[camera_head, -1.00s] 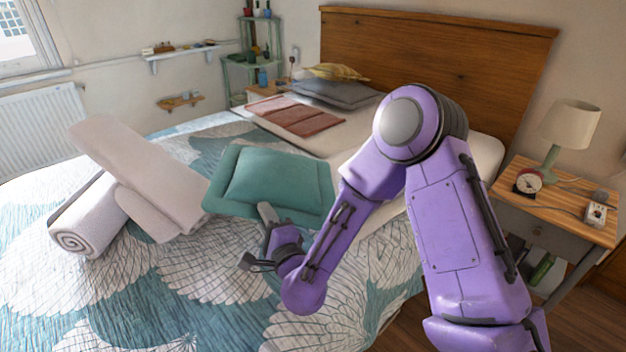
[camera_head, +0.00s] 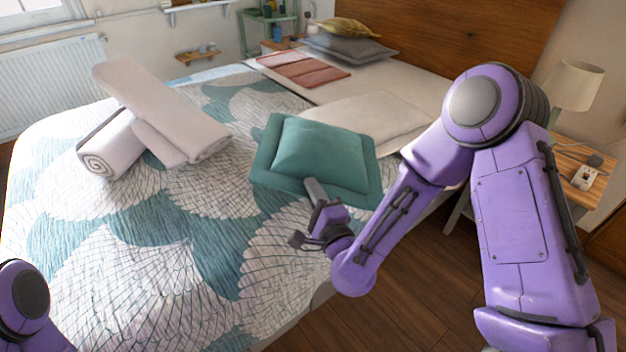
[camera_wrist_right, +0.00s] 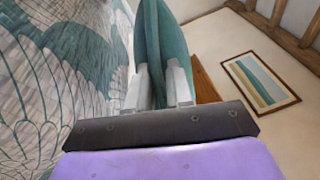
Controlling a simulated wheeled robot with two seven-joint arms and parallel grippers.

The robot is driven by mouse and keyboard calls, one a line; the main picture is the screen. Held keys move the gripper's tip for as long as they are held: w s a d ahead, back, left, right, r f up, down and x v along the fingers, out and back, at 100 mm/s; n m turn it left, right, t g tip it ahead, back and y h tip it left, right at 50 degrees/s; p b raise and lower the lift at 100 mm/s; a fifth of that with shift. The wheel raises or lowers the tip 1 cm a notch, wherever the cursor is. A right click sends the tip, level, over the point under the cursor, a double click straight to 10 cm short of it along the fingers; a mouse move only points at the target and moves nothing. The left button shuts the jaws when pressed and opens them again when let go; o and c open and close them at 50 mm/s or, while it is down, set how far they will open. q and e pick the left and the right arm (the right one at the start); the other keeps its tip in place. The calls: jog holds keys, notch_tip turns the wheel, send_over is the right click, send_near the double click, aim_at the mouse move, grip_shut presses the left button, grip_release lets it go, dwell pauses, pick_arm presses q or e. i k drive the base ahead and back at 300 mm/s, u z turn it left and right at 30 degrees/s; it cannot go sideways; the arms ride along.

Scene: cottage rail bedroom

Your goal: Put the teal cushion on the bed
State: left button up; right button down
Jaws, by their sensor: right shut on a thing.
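The teal cushion (camera_head: 318,150) shows in the middle of the head view, in front of the white pillow and over the patterned bed (camera_head: 150,260). I cannot tell whether its underside touches the bed. My right gripper (camera_head: 316,192) is shut on the cushion's near edge. In the right wrist view the cushion (camera_wrist_right: 152,40) is seen edge-on, pinched between the two fingers (camera_wrist_right: 158,88), with the bed cover (camera_wrist_right: 60,70) on the left. Part of my left arm shows at the lower left of the head view; its gripper is out of view.
Rolled pale towels (camera_head: 160,120) lie on the bed's left part. A white pillow (camera_head: 375,115), a folded reddish cloth (camera_head: 303,68) and grey pillows (camera_head: 350,47) lie toward the headboard (camera_head: 450,40). A nightstand (camera_head: 578,175) with a lamp (camera_head: 577,85) stands at right.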

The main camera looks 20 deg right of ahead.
aim_at(186, 226)
jog(key=z, duration=0.45)
jog(key=k, duration=0.8)
jog(key=u, duration=1.4)
jog(key=i, duration=0.5)
